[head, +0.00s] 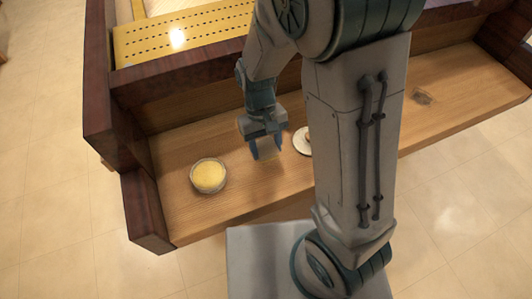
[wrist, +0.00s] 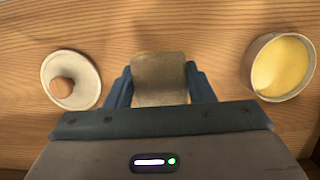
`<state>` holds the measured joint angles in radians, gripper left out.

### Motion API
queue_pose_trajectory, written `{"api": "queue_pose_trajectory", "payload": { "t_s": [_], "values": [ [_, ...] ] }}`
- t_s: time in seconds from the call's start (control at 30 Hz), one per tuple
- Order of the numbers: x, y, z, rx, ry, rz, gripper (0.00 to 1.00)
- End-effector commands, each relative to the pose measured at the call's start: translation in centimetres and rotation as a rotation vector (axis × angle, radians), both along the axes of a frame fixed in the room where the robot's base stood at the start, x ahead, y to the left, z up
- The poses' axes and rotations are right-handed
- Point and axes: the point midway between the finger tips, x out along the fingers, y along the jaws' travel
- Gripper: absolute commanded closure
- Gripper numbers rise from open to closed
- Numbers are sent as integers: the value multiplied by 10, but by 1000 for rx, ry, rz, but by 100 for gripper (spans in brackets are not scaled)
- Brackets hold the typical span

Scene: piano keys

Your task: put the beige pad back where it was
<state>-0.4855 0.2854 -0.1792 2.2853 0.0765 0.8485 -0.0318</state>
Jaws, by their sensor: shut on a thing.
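The beige pad (wrist: 160,72) is a small tan-brown block between the two blue fingers of my gripper (wrist: 158,84) in the wrist view. The fingers are shut on it, one at each side. In the head view my gripper (head: 267,151) points down over the wooden ledge, with the pad faintly visible between the fingertips. I cannot tell whether the pad touches the wood.
A bowl with yellow content (head: 208,175) stands left of the gripper. A white lid with a wooden knob (wrist: 70,80) lies on the other side, partly behind my arm in the head view. A small brown item (head: 422,96) lies far right. A dark raised wooden edge (head: 180,84) runs behind.

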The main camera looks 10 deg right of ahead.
Motion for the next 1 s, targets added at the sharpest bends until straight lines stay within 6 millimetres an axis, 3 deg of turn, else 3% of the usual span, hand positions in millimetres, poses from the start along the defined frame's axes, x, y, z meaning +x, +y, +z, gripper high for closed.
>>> {"api": "queue_pose_trajectory", "payload": {
  "t_s": [0.3,0.67,0.7,0.77,1.0],
  "values": [
    [0,0,-39,-1,2,0,76],
    [0,0,-43,0,0,0,76],
    [0,0,-43,0,0,0,46],
    [0,0,-42,0,0,0,30],
    [0,0,-42,0,0,0,30]
  ]
}}
